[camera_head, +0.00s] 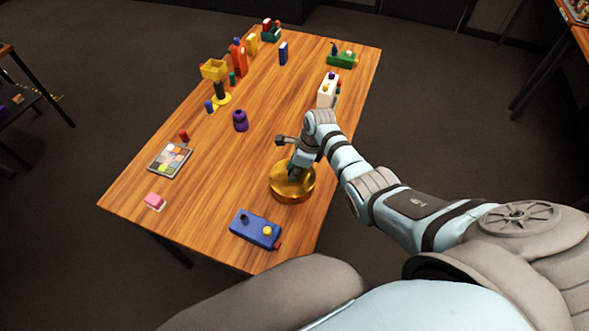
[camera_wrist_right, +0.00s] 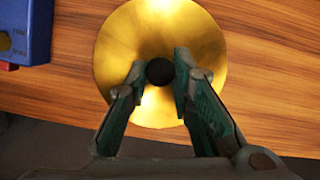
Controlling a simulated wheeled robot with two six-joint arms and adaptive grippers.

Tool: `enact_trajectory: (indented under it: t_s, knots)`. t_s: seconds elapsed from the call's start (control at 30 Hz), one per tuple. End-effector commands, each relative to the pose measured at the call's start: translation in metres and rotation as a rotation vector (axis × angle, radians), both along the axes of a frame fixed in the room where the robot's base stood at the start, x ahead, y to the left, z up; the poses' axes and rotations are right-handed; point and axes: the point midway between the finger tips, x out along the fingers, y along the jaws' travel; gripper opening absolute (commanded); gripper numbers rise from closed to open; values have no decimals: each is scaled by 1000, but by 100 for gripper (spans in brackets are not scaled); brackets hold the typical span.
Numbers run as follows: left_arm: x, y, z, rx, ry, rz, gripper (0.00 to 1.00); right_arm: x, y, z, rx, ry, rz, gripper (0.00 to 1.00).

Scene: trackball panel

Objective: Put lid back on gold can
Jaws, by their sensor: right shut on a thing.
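The round gold can (camera_head: 282,196) stands on the wooden table near its right front edge. The gold lid (camera_wrist_right: 205,45) fills the middle of the right wrist view and has a black knob (camera_wrist_right: 160,71) at its centre. My right gripper (camera_head: 294,171) points down over the can, its two fingers shut on the knob. The lid is level with or just over the can's top; I cannot tell whether it rests fully on the rim. The fingers hide part of the lid. My left gripper is not in view.
A blue box with knobs (camera_head: 250,229) stands close to the can, on its front left. A purple object (camera_head: 240,121), a tile tray (camera_head: 163,161) and a pink block (camera_head: 155,202) lie farther left. A white box (camera_head: 327,94) stands behind. The table's middle is mostly clear.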

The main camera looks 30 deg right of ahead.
Motion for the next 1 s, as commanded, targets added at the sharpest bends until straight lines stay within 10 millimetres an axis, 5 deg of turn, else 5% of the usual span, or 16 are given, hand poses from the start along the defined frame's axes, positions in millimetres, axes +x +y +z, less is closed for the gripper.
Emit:
enact_trajectory:
  t_s: [0.13,0.17,0.3,0.5,0.63,1.0]
  knots:
    - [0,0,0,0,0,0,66,0,0,0,0,0,0,0]
    - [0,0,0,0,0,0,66,0,0,0,0,0,0,26]
    - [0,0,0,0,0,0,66,0,0,0,0,0,0,45]
    - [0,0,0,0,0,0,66,0,0,0,0,0,0,45]
    - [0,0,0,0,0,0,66,0,0,0,0,0,0,65]
    - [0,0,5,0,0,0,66,0,0,5,0,0,0,65]
